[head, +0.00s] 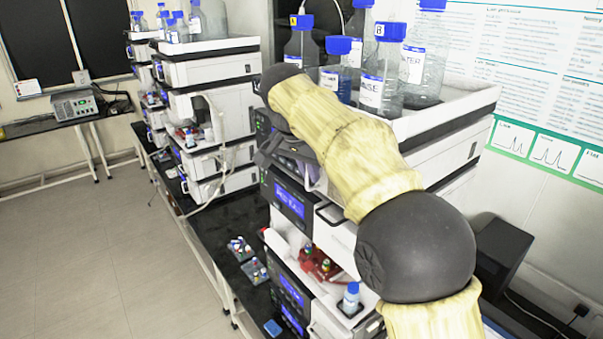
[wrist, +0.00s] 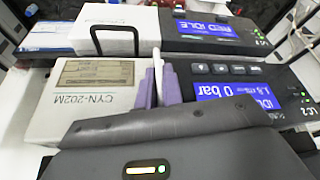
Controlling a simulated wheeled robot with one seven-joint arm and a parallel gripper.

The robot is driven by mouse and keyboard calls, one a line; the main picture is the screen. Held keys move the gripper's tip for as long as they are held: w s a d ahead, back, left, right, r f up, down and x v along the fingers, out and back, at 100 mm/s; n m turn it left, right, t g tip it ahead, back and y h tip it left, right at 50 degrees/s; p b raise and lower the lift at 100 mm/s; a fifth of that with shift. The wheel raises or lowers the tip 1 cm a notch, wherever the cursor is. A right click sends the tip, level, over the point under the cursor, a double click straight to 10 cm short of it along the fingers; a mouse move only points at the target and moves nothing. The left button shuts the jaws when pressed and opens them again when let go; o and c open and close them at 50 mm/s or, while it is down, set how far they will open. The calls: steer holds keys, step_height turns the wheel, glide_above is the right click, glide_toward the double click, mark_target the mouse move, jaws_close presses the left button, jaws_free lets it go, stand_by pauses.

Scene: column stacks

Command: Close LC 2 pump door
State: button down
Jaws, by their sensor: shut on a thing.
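In the wrist view my gripper (wrist: 160,87) has its two purple fingers shut on a thin white upright piece (wrist: 157,65), which looks like a handle or edge of the pump door. This is at the front of the pump unit marked CYN-202M (wrist: 95,75), with its blue display (wrist: 233,92) reading idle and 0 bar. The label LC 2 (wrist: 307,112) is at its right end. How far the door stands open I cannot tell. In the head view my arm crosses the near column stack, and the fingers and the held piece are hidden or unclear.
A neighbouring module with a black loop handle (wrist: 115,38) is above in the wrist view. Bottles (head: 372,80) stand in the white top tray (head: 450,120) of the near stack. Another stack (head: 210,75) stands behind. The floor at left (head: 80,240) is clear.

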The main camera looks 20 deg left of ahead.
steer(key=shift+d, duration=0.15)
steer(key=c, duration=1.6)
jaws_free()
steer(key=shift+w+d, duration=0.1)
steer(key=shift+r, duration=0.1)
steer(key=shift+s+r, duration=0.2)
steer(key=shift+r, duration=0.35)
steer(key=v, duration=0.6)
steer(key=shift+s+a, duration=0.2)
steer(key=shift+a, duration=0.05)
